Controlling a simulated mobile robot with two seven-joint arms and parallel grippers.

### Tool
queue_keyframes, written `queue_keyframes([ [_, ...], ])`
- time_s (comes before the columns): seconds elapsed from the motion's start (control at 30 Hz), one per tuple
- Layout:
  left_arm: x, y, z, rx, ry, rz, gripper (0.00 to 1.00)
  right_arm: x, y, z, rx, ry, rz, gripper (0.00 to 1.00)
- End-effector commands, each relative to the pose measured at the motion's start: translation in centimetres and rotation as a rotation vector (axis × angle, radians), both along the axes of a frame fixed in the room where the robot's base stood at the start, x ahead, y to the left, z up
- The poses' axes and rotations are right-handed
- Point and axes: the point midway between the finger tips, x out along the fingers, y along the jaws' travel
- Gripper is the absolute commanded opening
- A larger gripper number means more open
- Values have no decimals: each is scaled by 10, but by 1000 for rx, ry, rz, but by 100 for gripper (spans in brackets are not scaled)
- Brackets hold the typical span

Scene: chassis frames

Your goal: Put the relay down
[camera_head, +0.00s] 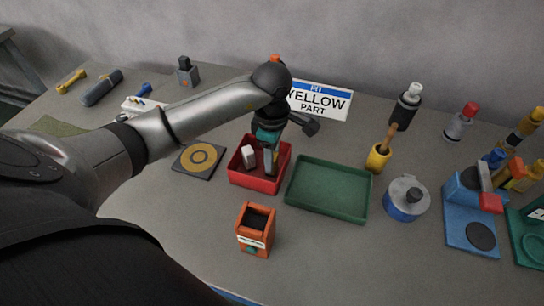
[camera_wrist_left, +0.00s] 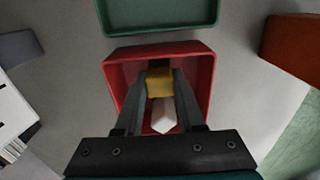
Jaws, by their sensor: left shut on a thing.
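My left gripper (camera_head: 270,168) reaches down into the red tray (camera_head: 236,180) on the bench. In the left wrist view its two fingers (camera_wrist_left: 160,85) are shut on a small yellow block (camera_wrist_left: 160,82), which seems to be the relay. The red tray's rim (camera_wrist_left: 212,75) surrounds the fingertips there. I cannot tell whether the block touches the tray floor. In the head view the block is hidden by the fingers. A white piece (camera_head: 248,157) lies in the tray left of the fingers. My right gripper is not in view.
An empty green tray (camera_head: 328,190) stands just right of the red tray. An orange box (camera_head: 255,230) stands in front, and a dark plate with a yellow ring (camera_head: 200,158) lies to the left. A "YELLOW PART" sign (camera_head: 320,100) stands behind.

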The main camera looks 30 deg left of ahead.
Motion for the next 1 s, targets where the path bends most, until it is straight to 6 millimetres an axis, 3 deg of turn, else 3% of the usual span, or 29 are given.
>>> queue_keyframes([
  [0.23, 0, 0, -3, 1, -2, 0, 0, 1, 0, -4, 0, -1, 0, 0],
  [0.27, 0, 0, -3, 0, -1, 0, 40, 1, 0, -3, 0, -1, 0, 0],
  [0.5, 0, 0, -2, 0, 0, 0, 67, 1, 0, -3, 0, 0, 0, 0],
  [0.87, 0, 0, 2, 0, 1, 0, 68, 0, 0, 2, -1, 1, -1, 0],
  [1.0, 2, 1, 25, 2, -6, 0, 68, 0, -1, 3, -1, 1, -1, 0],
])
